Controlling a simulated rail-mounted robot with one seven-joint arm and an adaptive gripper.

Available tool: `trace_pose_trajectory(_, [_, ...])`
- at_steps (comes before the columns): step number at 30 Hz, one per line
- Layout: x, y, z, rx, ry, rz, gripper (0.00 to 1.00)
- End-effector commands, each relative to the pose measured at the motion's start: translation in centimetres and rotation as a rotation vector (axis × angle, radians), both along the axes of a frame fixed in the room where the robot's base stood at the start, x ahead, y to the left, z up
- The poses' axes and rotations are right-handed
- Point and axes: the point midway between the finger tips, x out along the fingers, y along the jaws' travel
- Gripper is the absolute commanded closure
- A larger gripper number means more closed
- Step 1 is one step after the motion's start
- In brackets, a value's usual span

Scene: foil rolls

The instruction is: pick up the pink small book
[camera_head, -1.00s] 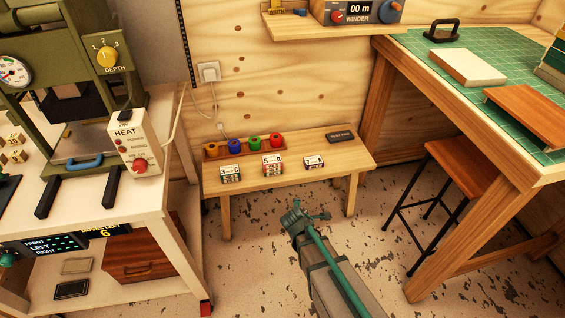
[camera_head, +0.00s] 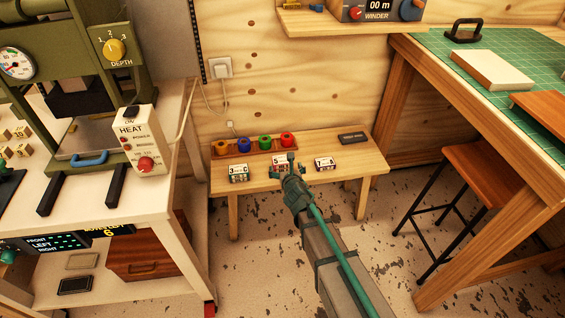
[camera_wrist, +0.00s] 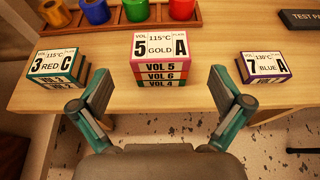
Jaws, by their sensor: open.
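The pink small book (camera_wrist: 159,66), marked VOL 5 GOLD A, lies on top of the middle stack on the low wooden bench. Under it are an orange book (camera_wrist: 160,76) marked VOL 6 and a green one (camera_wrist: 160,84) marked VOL 4. My gripper (camera_wrist: 160,92) is open and empty, its fingers spread wide on the near side of this stack, apart from it. In the head view my gripper (camera_head: 289,172) is at the bench's front edge and partly hides the middle stack.
A stack topped by VOL 3 RED C (camera_wrist: 54,67) stands left; VOL 7 BLUE A (camera_wrist: 265,66) is right. Behind, a wooden rack (camera_head: 256,149) holds coloured foil rolls. A dark TEST pad (camera_head: 354,138) lies at the bench's right. A stool (camera_head: 478,175) stands farther right.

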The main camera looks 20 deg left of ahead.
Motion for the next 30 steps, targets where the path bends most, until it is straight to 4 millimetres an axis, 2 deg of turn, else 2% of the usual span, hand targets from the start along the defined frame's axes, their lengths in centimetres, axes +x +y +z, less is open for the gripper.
trace_pose_trajectory(1, [1.0,0.6,-0.5,0.002,0.001,-0.001,0.0])
trace_pose_trajectory(3, [1.7,1.0,-0.8,0.002,0.001,-0.001,0.0])
trace_pose_trajectory(11, [2.9,1.7,-1.4,0.003,0.002,-0.002,0.0])
trace_pose_trajectory(21, [6.3,3.6,-3.0,0.002,0.003,-0.002,0.0])
trace_pose_trajectory(29, [6.3,3.7,-3.0,0.002,0.003,-0.002,0.0])
trace_pose_trajectory(30, [6.3,3.7,-3.0,0.002,0.003,-0.002,0.07])
